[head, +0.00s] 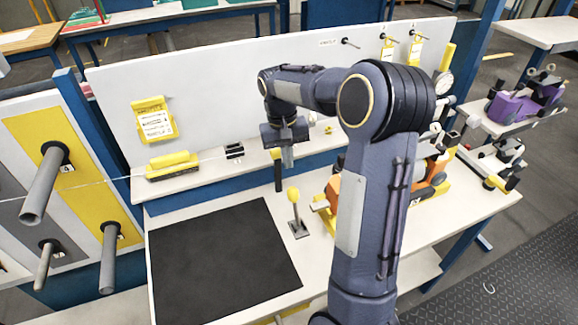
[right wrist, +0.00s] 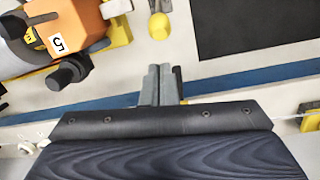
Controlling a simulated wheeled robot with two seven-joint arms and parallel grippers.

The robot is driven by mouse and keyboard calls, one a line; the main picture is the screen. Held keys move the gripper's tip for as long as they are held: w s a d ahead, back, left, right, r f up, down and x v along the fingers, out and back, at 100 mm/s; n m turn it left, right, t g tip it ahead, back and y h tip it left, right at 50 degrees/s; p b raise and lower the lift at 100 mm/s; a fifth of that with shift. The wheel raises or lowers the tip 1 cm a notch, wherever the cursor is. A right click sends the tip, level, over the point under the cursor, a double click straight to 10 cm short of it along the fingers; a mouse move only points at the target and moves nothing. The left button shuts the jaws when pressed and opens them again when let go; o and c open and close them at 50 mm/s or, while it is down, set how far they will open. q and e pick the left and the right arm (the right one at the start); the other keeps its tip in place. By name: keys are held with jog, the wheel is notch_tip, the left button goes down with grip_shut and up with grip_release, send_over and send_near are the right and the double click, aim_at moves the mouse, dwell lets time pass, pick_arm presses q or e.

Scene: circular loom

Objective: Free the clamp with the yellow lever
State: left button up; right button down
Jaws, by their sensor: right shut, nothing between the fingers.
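A lever with a yellow knob (head: 294,195) stands upright on a small grey plate on the table, right of the black mat. Its yellow knob (right wrist: 158,25) also shows at the top of the right wrist view. My right gripper's fingers (right wrist: 160,72) point down, shut and empty, above the shelf edge and apart from the yellow knob. My left gripper is not in view.
An orange device (right wrist: 75,33) stands right of the lever, partly hidden by my right arm in the head view. A black mat (head: 222,262) covers the table's left part. A black block (head: 234,151) and a yellow block (head: 173,165) sit along a thin thread on the shelf.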

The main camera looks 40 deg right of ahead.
aim_at(296, 207)
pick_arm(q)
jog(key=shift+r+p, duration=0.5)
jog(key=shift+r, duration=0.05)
pick_arm(e)
notch_tip(296, 207, down, 8)
jog(key=s, duration=0.1)
jog(key=shift+d+f, duration=0.15)
jog(key=shift+f, duration=0.05)
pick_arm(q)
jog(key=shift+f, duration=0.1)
